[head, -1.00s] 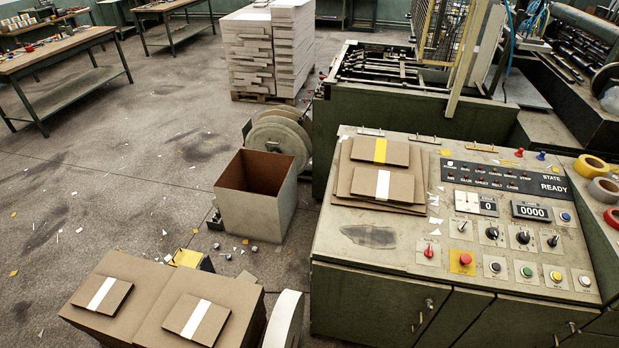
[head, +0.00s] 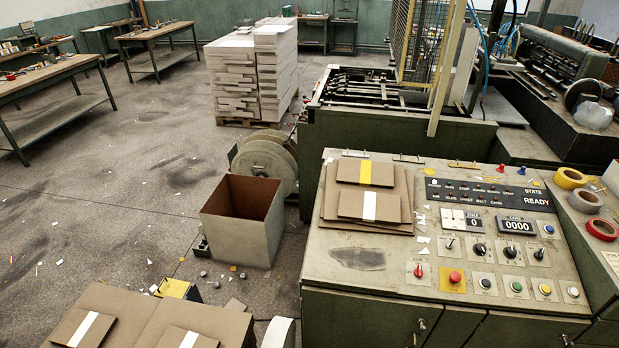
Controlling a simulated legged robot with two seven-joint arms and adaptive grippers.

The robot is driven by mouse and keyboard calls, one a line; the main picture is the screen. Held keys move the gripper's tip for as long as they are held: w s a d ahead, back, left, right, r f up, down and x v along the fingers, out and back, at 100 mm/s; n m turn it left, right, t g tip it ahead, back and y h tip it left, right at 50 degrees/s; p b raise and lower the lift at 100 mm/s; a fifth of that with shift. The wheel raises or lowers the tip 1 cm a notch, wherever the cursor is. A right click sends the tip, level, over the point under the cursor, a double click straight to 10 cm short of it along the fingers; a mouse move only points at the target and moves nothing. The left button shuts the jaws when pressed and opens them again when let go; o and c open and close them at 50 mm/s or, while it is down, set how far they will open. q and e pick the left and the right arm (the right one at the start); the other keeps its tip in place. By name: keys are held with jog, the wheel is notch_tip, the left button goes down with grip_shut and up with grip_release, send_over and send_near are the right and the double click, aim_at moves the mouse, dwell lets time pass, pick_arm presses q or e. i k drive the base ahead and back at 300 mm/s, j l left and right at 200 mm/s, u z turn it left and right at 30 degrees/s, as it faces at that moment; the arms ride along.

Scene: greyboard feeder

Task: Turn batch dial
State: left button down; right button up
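The control console (head: 318,268) stands at the right with a sloping top. A row of dials runs below its displays: a small switch (head: 450,243), then black knobs at left (head: 480,249), middle (head: 510,252) and right (head: 539,254). A red knob (head: 418,271) sits lower left of them. Labels are too small to read, so I cannot tell which is the batch dial. One display (head: 517,226) reads 0000, a smaller one (head: 475,224) reads 0, and the status strip says READY. Neither gripper is in view.
Brown board stacks (head: 330,207) lie on the console's left side. A red mushroom button (head: 455,277) and several push buttons line its front. Tape rolls (head: 601,229) sit at right.

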aim_at(509, 253)
jog(key=z, duration=1.75)
